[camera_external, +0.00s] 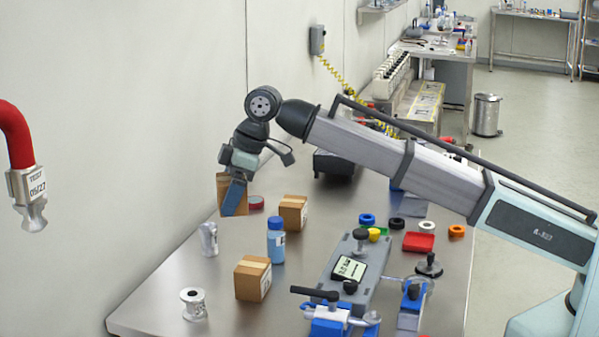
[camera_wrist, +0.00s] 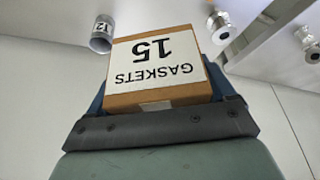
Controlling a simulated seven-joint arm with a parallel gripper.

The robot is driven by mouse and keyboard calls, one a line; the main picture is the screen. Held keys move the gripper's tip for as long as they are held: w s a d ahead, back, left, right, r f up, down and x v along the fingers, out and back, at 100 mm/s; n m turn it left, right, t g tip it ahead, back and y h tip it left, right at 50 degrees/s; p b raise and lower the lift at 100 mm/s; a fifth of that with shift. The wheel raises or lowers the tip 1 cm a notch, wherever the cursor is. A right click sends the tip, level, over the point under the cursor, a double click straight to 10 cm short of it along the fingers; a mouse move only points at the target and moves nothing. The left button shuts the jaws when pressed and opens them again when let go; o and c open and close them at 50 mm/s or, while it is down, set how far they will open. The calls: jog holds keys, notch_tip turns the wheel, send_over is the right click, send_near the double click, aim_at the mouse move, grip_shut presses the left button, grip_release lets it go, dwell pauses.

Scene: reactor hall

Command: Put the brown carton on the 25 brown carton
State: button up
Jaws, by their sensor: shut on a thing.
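My gripper (camera_external: 235,197) is shut on a brown carton (camera_external: 221,186) and holds it above the far left part of the table. In the wrist view the held carton (camera_wrist: 155,98) sits between the blue fingers, its white label reading "GASKETS 15" upside down. Two other brown cartons stand on the table: one farther back (camera_external: 293,212), to the right of my gripper, and one nearer the front (camera_external: 252,279). Their label numbers are too small to read, so I cannot tell which is the 25.
A blue bottle (camera_external: 276,241) stands between the two cartons. A grey cylinder (camera_external: 208,239) and a metal spool (camera_external: 194,304) stand at the left. A grey fixture (camera_external: 352,270) and a red tray (camera_external: 418,242) lie to the right. A red hose (camera_external: 15,135) hangs at the far left.

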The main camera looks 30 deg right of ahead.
jog(key=r, duration=0.1)
send_over(242, 265)
jog(key=a, duration=0.1)
jog(key=shift+d+f+m, duration=0.5)
jog(key=shift+d+m, duration=0.2)
jog(key=shift+d, duration=0.5)
jog(key=shift+s+f, duration=0.2)
jog(key=shift+f, duration=4.55)
jog(key=shift+f, duration=0.1)
jog(key=o, duration=0.9)
jog(key=shift+o, duration=0.2)
jog(key=v, duration=1.2)
jog(key=shift+s, duration=0.3)
